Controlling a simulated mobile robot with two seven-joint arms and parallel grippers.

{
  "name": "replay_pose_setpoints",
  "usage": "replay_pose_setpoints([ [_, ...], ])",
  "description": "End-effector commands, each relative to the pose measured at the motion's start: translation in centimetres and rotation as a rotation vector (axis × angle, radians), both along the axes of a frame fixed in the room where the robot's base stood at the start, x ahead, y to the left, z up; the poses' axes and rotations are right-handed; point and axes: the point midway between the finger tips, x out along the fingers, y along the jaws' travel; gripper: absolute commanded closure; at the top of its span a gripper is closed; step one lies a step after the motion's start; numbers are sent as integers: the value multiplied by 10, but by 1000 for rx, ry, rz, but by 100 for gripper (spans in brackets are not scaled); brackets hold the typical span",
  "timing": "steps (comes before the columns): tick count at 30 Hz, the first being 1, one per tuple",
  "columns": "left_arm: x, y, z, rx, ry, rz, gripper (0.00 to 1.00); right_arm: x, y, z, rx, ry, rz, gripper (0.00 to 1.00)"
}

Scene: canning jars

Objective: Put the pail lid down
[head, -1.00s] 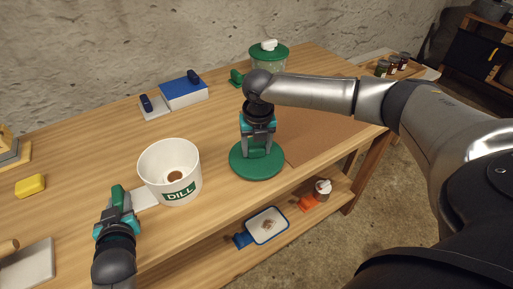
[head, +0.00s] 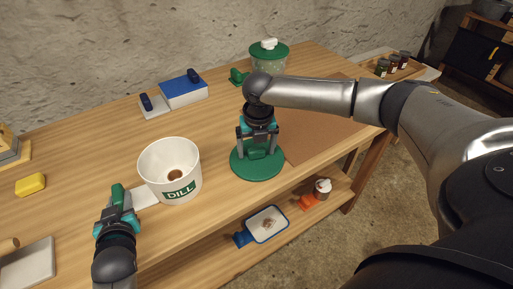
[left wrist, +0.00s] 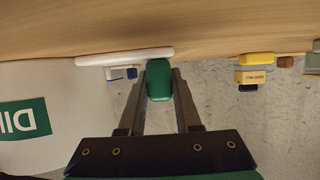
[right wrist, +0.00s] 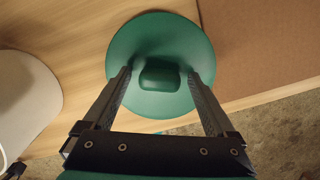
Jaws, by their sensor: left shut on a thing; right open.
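The green pail lid (head: 258,166) lies flat on the wooden table near its front edge, right of the pail. My right gripper (head: 258,150) is open above it, with its fingers on either side of the lid's block handle. The right wrist view shows the lid (right wrist: 160,40) and its handle (right wrist: 159,74) with gaps to both fingers. The white pail (head: 153,160) marked DILL stands open, with something brown inside. My left gripper (head: 118,200) is shut on a green handle (left wrist: 158,80) joined to a flat white piece (head: 146,197) beside the pail.
A brown board (head: 320,130) lies right of the lid. A green-lidded glass jar (head: 268,58) stands at the back. A blue-and-white box (head: 183,92) and a yellow block (head: 31,184) are farther left. A lower shelf holds a blue-rimmed tray (head: 267,224).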

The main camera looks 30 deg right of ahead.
Motion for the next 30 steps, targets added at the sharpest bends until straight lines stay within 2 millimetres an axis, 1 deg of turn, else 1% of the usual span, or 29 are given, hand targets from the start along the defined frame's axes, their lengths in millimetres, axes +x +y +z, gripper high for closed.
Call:
replay_pose_setpoints([
  [2, 0, 0, -1, -1, 2, -1, 100, 0, 0, 2, 0, -1, 0, 9],
  [5, 0, 0, -1, -1, 2, -1, 100, 0, 0, 11, 0, -2, 1, 9],
  [8, 0, 0, -1, -1, 2, -1, 100, -2, 1, 27, 0, -5, 0, 9],
  [15, 0, 0, -1, -1, 2, -1, 100, -10, 4, 80, 0, -4, 1, 9],
  [18, 0, 0, -1, 0, 2, -1, 100, -12, 5, 99, 0, -5, -1, 9],
  [21, 0, 0, -1, 0, 2, -1, 100, -14, 6, 112, 0, -3, 0, 9],
  [25, 0, 0, -1, 0, 2, 0, 100, -16, 7, 122, 1, -1, 0, 9],
  [30, 0, 0, -1, 0, 2, 0, 100, -17, 7, 125, -1, 1, 0, 9],
])
